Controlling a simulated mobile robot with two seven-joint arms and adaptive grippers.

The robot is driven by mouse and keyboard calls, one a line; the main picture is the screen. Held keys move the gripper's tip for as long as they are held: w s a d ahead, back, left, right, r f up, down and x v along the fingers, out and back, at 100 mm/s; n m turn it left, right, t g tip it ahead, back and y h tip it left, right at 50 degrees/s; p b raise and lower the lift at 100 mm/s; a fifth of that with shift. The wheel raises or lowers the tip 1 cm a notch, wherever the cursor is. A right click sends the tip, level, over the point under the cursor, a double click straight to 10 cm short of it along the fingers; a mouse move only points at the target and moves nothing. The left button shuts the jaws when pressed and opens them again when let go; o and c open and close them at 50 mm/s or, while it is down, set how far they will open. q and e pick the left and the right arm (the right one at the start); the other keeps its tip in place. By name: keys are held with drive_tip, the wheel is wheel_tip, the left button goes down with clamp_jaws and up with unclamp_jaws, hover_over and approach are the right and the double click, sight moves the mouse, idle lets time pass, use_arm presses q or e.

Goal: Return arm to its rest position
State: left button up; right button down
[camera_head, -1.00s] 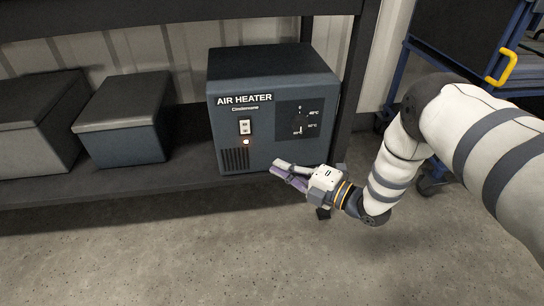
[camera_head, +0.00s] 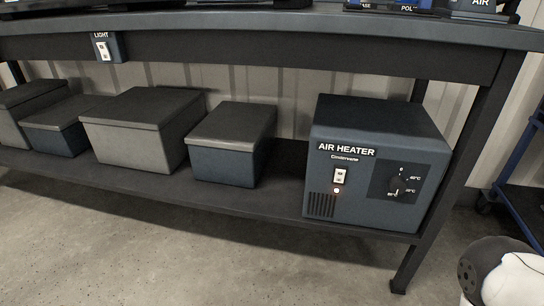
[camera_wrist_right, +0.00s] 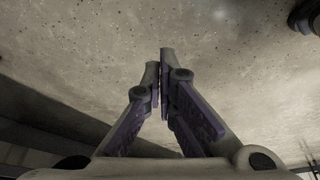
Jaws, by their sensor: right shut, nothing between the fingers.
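My right gripper (camera_wrist_right: 160,75) shows in the right wrist view with its fingertips together and nothing between them. It hangs over bare speckled floor (camera_wrist_right: 80,50). In the head view only a white piece of my right arm (camera_head: 512,280) shows at the lower right corner; the gripper itself is outside that view. My left arm and left gripper are in neither view.
The air heater (camera_head: 375,165), its indicator lit, stands on the lower shelf (camera_head: 270,205) with several lidded boxes (camera_head: 235,145) to its left. The workbench edge (camera_head: 260,22) runs above. A blue cart (camera_head: 520,200) stands at the right. The floor in front is clear.

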drive_tip(key=s+r+m+g+h, duration=0.1)
drive_tip(key=s+r+m+g, duration=0.25)
drive_tip(key=s, duration=0.75)
drive_tip(key=s+d+r+m+g+h, duration=0.15)
drive_tip(key=s+r+g, duration=0.3)
drive_tip(key=s, duration=0.55)
drive_tip(key=s+r+m+g, duration=0.3)
drive_tip(key=s+r, duration=0.1)
drive_tip(key=s, duration=0.7)
use_arm(q)
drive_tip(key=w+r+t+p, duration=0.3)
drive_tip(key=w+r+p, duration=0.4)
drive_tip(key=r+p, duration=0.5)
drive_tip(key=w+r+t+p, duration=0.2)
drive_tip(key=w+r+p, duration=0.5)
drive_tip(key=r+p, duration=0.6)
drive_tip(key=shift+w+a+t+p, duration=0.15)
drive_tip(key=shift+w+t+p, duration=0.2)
drive_tip(key=shift+p, duration=0.85)
use_arm(e)
drive_tip(key=w+r+t, duration=0.2)
drive_tip(key=w+r, duration=0.5)
drive_tip(key=r, duration=0.6)
drive_tip(key=w+r+t, duration=0.3)
drive_tip(key=w+r, duration=0.4)
drive_tip(key=r, duration=0.5)
drive_tip(key=shift+w+d+r+t, duration=0.2)
drive_tip(key=shift+w+r+t, duration=0.1)
drive_tip(key=shift+r, duration=0.05)
